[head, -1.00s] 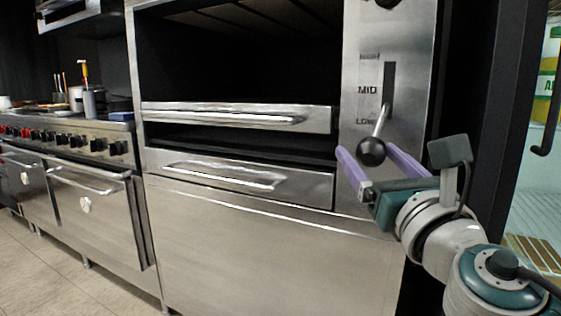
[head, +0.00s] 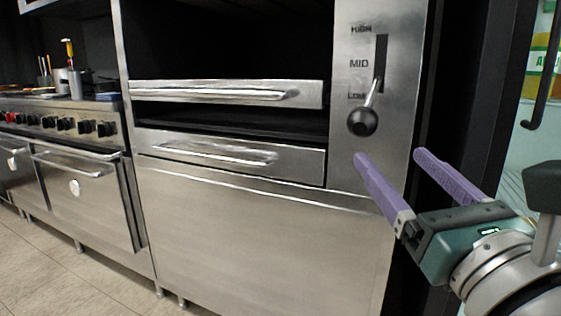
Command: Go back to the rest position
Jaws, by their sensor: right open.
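My right gripper (head: 388,155) is open and empty. Its two purple fingers point up and left, apart from each other, in front of the right side of the steel oven (head: 255,222). The lever (head: 363,121) with a black ball knob sits just above and left of the fingertips. The knob is by the LOW mark, below MID and HIGH. No contact between the fingers and the knob shows. My left gripper is not in view.
A stove (head: 64,125) with red and black knobs stands at the left, with pots and utensils on top. Two drawer handles (head: 215,92) cross the oven front. A dark door frame with a black handle (head: 541,95) is at the right. Tiled floor (head: 60,270) is clear at lower left.

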